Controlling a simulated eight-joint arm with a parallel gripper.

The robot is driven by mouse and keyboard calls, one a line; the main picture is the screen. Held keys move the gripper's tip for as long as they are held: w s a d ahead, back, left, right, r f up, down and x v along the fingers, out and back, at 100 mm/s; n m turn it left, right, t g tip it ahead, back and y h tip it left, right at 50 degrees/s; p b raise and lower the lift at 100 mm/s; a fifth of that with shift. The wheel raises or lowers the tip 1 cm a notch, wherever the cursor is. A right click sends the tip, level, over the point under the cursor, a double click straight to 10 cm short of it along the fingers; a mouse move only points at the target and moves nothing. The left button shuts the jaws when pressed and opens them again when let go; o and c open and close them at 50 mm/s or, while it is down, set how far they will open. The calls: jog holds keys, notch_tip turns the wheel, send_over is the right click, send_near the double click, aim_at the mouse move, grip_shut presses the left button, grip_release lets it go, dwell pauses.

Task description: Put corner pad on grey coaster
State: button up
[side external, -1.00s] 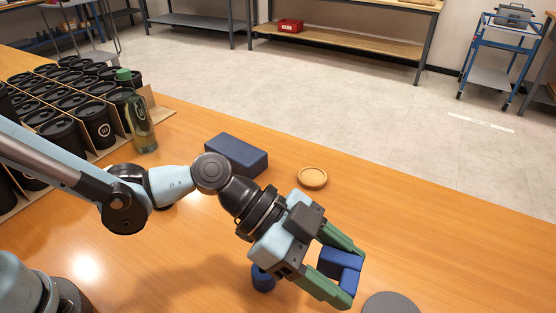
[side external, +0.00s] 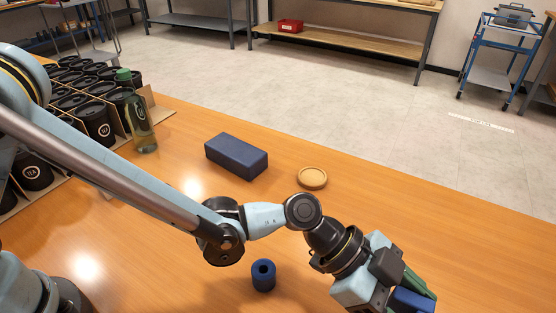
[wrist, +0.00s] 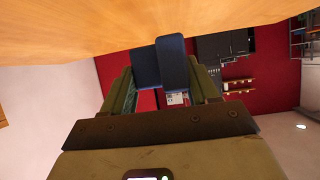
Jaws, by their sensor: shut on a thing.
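My gripper (side external: 412,292) is at the lower right of the side external view, with green fingers shut on the dark blue corner pad (side external: 412,301). In the wrist view the corner pad (wrist: 174,62) sits between the two fingers (wrist: 165,85), showing two blue faces that meet at an edge. The grey coaster is hidden in the side external view, behind my gripper or at the bottom edge, and I cannot make it out in the wrist view. I cannot tell whether the pad touches anything below.
A blue hollow cylinder (side external: 263,275) stands left of my gripper. A blue block (side external: 236,156) and a round tan coaster (side external: 312,177) lie farther back. A green-capped bottle (side external: 138,118) and boxed black tins (side external: 97,122) are at left. The table's right side is clear.

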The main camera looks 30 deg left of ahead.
aim_at(410, 298)
jog(key=w+f, duration=0.1)
jog(key=w, duration=0.1)
jog(key=shift+w+a+f, duration=0.1)
jog(key=shift+w+f, duration=0.25)
jog(key=shift+w, duration=0.05)
jog(key=shift+f, duration=2.05)
jog(key=o, duration=1)
jog(key=shift+f, duration=0.15)
